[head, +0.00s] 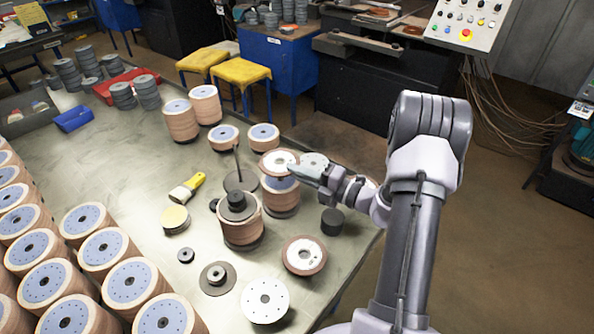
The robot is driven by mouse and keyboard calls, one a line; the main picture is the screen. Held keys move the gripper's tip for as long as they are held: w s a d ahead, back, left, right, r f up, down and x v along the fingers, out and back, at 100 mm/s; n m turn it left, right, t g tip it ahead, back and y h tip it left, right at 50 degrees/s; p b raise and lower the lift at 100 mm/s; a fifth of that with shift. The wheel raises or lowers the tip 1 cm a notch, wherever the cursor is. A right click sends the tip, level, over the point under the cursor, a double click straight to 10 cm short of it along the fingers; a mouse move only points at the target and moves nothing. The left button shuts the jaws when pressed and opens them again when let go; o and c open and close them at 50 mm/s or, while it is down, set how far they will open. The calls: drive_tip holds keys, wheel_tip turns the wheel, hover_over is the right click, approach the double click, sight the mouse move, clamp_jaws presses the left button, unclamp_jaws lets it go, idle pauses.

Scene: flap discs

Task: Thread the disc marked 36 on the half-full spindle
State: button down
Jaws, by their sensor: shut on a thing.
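My gripper (308,173) is shut on the edge of a flap disc (277,163) with a white centre and brown rim. Its number is too small to read. The disc is nearly level, above or just behind the top of a disc stack (280,198) on a dark base; I cannot tell if they touch. A thin dark rod (237,160) rises from a dark round plate just left of it. A third stack (241,231) in front has a black cylinder (237,200) on top. I cannot tell which spindle is half full.
A similar brown-rimmed disc (304,255) and a white disc (265,300) lie in front. A black cylinder (332,221) stands at right near the table edge. A yellow-handled brush (187,188) lies left. Many disc stacks (103,249) fill the lower left.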

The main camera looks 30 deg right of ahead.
drive_tip(key=shift+f+b, duration=0.35)
drive_tip(key=shift+f, duration=0.6)
drive_tip(key=shift+f+b, duration=0.85)
drive_tip(key=shift+f, duration=0.6)
drive_tip(key=c, duration=1.6)
unclamp_jaws()
drive_tip(key=shift+o, duration=0.4)
drive_tip(key=shift+s+f, duration=0.1)
drive_tip(key=shift+f, duration=0.05)
drive_tip(key=p+v, duration=0.3)
drive_tip(key=v, duration=1.4)
drive_tip(key=shift+s+d, duration=0.1)
